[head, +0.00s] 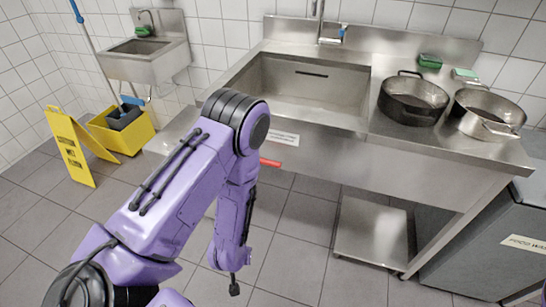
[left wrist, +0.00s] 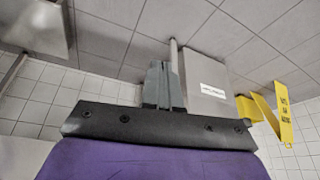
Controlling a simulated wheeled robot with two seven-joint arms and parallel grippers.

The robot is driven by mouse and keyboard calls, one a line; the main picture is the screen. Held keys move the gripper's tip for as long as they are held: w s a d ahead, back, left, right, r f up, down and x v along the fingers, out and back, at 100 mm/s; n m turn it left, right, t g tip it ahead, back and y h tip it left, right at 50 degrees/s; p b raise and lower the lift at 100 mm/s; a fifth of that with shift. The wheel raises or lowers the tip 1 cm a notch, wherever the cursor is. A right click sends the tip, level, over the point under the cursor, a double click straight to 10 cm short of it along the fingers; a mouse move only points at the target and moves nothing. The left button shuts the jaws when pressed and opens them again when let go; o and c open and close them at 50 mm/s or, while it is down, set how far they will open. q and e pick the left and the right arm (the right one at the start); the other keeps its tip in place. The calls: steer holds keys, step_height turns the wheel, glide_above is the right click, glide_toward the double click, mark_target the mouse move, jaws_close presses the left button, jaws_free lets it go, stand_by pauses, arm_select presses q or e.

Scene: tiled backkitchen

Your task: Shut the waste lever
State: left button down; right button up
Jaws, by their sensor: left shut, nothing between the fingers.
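The waste lever has a red handle (head: 270,162) that sticks out below the front of the large steel sink (head: 308,92), under a white label (head: 283,137). The handle lies nearly level, and its left end is hidden by my left arm. My purple left arm bends in front of the sink and hangs down just left of the handle, and its fingers cannot be made out in the head view. In the left wrist view my left gripper (left wrist: 164,88) is shut and empty, with its fingers together. The lever is not seen there. My right gripper is in neither view.
Two pots (head: 413,100) stand on the counter's right side. A lower shelf (head: 370,230) and a grey bin (head: 478,240) are at right. A yellow floor sign (head: 70,148) and bucket (head: 135,135) stand at left. A labelled grey box (left wrist: 208,80) and pipe show beyond the fingers.

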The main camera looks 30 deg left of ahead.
arm_select(q)
steer(key=w+a+r, duration=0.1)
steer(key=w+r, duration=0.4)
steer(key=w, duration=0.5)
steer(key=m+h, duration=0.1)
steer(key=m, duration=0.1)
glide_toward(272, 162)
steer(key=s+d+f, duration=0.2)
steer(key=s+f, duration=0.2)
steer(key=s, duration=0.1)
step_height(272, 162, up, 11)
steer(key=w+a+m+p, duration=0.1)
steer(key=w+a, duration=0.1)
steer(key=w, duration=0.1)
steer(key=shift+h, duration=0.3)
steer(key=x, duration=1.4)
steer(key=shift+s+d, duration=0.1)
steer(key=shift+d, duration=0.05)
steer(key=shift+f, duration=0.1)
